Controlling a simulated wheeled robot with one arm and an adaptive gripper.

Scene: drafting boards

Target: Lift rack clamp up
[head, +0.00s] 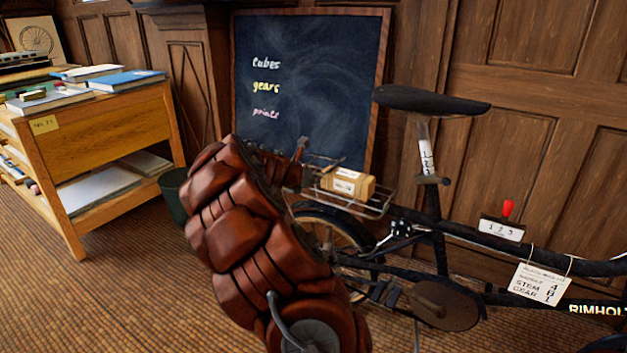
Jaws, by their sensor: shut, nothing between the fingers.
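A black bicycle (437,205) stands in front of the wall panels, with a wire rear rack (377,207) behind its saddle. A tan box (348,184) with a pale label lies on the rack. The rack clamp cannot be made out clearly; its likely place is around the box, partly behind my arm. My red-brown arm reaches up from the bottom middle, and my gripper (300,150) is at the left end of the rack, beside the box. It looks shut, with nothing held. Whether it touches the rack cannot be told.
A wooden table (115,128) with books and a lower shelf stands at the left. A dark green bin (174,196) is partly behind my arm. A chalkboard (310,75) leans behind the rack. A red-topped counter (502,228) and a paper tag (540,284) are on the bicycle frame.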

